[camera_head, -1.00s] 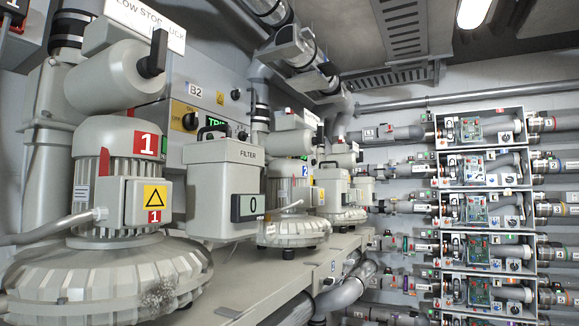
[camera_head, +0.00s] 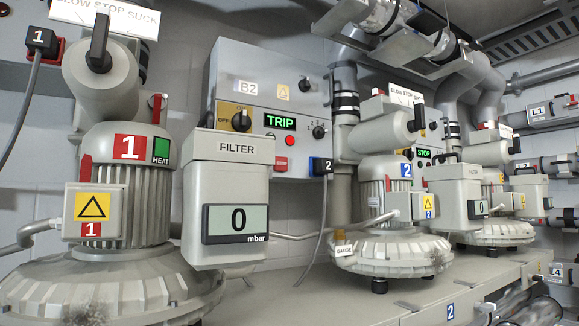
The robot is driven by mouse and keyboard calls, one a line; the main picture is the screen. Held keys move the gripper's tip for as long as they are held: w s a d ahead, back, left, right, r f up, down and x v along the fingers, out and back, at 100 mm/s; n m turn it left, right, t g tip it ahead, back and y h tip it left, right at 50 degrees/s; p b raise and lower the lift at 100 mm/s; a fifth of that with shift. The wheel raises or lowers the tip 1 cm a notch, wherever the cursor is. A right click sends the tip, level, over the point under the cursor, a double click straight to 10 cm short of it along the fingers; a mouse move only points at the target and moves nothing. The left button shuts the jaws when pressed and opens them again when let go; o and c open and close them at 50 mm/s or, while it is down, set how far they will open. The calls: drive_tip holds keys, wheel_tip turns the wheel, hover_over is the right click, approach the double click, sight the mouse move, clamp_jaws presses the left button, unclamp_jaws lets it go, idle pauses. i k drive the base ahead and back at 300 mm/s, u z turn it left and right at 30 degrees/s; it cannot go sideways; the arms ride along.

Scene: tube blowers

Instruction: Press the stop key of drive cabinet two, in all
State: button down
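The drive cabinet marked B2 (camera_head: 262,82) is a grey box on the wall, behind the filter housing and left of blower two. Its green display (camera_head: 280,121) reads TRIP. A red round button (camera_head: 281,164) sits low on its front, and a small red piece (camera_head: 290,140) shows above it. No label on either is readable, so I cannot tell for certain which is the stop key. A black selector knob (camera_head: 241,121) is on the yellow OFF plate. A smaller knob (camera_head: 318,131) is at the right. My gripper is not in view.
Blower one (camera_head: 125,190) and a filter housing (camera_head: 228,190) reading 0 mbar stand in front, at left. Blower two (camera_head: 385,215) stands right of the cabinet. Another display (camera_head: 424,153) reads STOP.

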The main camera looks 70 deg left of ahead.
sight(281, 162)
drive_tip(key=u, duration=0.4)
drive_tip(key=i, duration=0.65)
drive_tip(key=u, duration=1.25)
drive_tip(key=i, duration=0.55)
drive_tip(key=u, duration=0.55)
